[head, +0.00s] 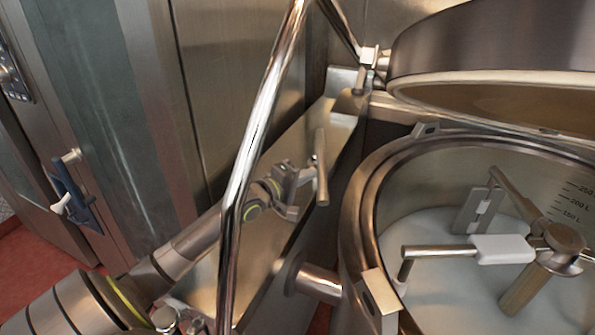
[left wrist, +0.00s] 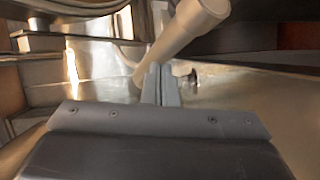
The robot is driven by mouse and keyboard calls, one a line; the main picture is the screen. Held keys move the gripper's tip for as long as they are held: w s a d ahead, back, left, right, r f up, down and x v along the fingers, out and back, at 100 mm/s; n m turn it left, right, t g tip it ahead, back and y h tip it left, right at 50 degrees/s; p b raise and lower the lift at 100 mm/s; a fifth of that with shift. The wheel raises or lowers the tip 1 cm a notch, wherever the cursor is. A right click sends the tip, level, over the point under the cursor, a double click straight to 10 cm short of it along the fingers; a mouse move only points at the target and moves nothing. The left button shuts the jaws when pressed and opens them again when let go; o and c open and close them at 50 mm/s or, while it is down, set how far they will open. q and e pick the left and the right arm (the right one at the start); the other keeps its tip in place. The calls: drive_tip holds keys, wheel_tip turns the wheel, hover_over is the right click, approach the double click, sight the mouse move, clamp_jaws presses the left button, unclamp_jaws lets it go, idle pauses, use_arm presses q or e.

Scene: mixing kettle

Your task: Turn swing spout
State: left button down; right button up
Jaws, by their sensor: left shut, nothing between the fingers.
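A long, bent chrome tube (head: 263,115), which looks like the swing spout, runs from the top edge down to the bottom of the head view. My left arm passes behind it. My left gripper (head: 307,178) is beyond the tube, on its kettle side, shut and empty. A short, upright metal bar (head: 320,168) is right by its fingertips; I cannot tell whether they touch or what the bar is fixed to. In the left wrist view, the closed fingers (left wrist: 160,84) are close to a pale round bar (left wrist: 185,35). My right gripper is not in view.
The open kettle (head: 365,215) with a mixing arm (head: 555,245) and pale contents is at right, under its raised lid (head: 480,45). A short pipe stub (head: 318,284) juts out from its side. A steel cabinet with a blue handle (head: 75,195) is at left.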

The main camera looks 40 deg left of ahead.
use_arm(q)
drive_tip(key=w+d+p, duration=0.3)
drive_tip(key=w+d, duration=0.3)
drive_tip(key=d, duration=0.1)
drive_tip(key=shift+d, duration=0.3)
drive_tip(key=shift+r+p, duration=0.1)
drive_tip(key=shift+p, duration=0.3)
